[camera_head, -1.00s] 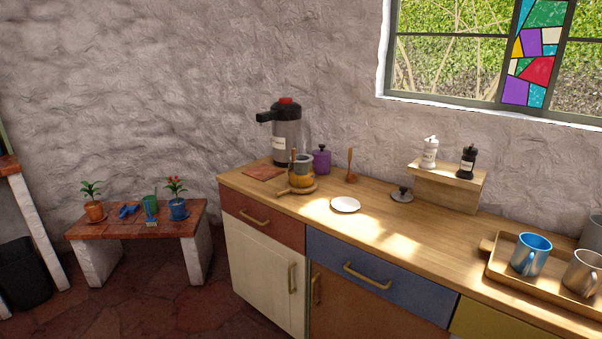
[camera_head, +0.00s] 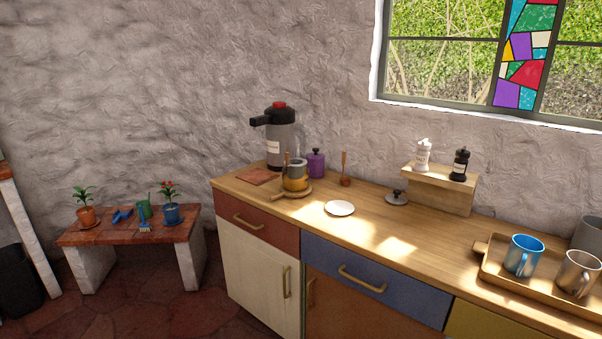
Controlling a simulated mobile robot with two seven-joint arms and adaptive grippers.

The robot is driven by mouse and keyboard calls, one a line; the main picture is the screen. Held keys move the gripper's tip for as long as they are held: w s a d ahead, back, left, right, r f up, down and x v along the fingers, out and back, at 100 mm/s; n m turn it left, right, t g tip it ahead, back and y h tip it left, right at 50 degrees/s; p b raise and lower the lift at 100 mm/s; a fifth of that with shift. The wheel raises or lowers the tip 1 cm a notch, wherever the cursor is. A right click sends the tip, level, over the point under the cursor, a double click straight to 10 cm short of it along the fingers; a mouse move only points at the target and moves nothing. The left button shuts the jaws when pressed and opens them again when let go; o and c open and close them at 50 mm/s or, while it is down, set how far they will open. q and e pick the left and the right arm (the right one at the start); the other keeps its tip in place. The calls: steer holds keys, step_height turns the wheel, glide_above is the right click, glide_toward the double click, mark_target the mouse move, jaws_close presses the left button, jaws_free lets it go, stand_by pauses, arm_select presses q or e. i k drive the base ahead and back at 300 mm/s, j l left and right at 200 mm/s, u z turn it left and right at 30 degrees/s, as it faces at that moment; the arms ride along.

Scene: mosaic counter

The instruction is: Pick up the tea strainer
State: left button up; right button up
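What looks like the tea strainer (camera_head: 296,166) is a small grey mesh-like cup. It sits on top of a yellow-orange cup or pot (camera_head: 294,183) near the back left of the counter. A thin upright handle shows at its left side, but I cannot tell whether it belongs to the strainer. The yellow-orange vessel stands on a round wooden board (camera_head: 280,194) with a short handle. Neither of my grippers is in view.
A flask with a black spout (camera_head: 282,147) stands close behind. A purple jar (camera_head: 315,163), a wooden-handled utensil (camera_head: 345,172), a white saucer (camera_head: 340,208) and a metal lid (camera_head: 397,198) are to the right. A mug tray (camera_head: 495,268) lies far right.

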mark_target(288, 161)
steer(key=i+j+z, duration=0.1)
steer(key=z, duration=0.4)
steer(key=i+j+z, duration=0.1)
steer(key=j+z, duration=0.2)
steer(key=z, duration=0.15)
steer(key=i+j+z, duration=0.1)
steer(key=j+z, duration=0.15)
steer(key=j, duration=0.2)
steer(key=j+z, duration=0.2)
steer(key=j, duration=0.25)
steer(key=j+z, duration=0.25)
steer(key=j, duration=1.65)
